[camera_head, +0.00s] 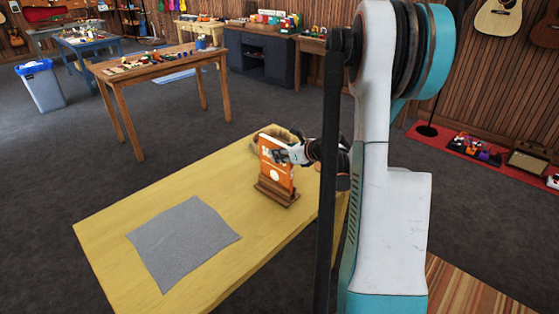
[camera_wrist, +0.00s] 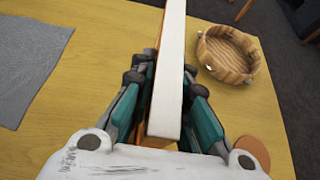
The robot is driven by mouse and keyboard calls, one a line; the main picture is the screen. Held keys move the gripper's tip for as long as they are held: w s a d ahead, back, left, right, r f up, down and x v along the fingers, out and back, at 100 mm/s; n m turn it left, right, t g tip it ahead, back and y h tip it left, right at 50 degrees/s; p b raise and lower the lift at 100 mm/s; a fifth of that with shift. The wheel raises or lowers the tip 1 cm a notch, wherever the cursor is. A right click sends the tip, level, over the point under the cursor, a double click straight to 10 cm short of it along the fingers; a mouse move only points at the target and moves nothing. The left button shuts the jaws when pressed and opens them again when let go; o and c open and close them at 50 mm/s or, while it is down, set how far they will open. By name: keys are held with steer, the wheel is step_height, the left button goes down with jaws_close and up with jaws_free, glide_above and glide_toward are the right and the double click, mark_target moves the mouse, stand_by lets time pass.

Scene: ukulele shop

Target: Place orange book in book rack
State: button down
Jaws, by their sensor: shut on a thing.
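The orange book (camera_head: 270,163) stands upright in the head view, over or in a small brown wooden book rack (camera_head: 277,194) on the yellow table. Its lower edge meets the rack there, but I cannot tell whether it rests fully on the rack's base. My gripper (camera_head: 288,155) comes from the right and is shut on the book's upper part. In the wrist view the book (camera_wrist: 170,75) shows its white page edge between the fingers of my gripper (camera_wrist: 167,85). The rack is not clearly visible in the wrist view.
A grey cloth (camera_head: 183,242) lies on the yellow table (camera_head: 110,240), left of the rack. A round wooden basket (camera_wrist: 228,55) stands beside the book in the wrist view. A flat round brown piece (camera_wrist: 253,152) lies near my gripper. The table's front left is clear.

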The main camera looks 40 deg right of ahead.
steer(key=shift+f, duration=0.8)
steer(key=c, duration=1.5)
jaws_free()
steer(key=shift+c, duration=0.2)
steer(key=a+p+v, duration=0.1)
steer(key=p+v, duration=0.2)
steer(key=v, duration=0.9)
steer(key=shift+d, duration=0.45)
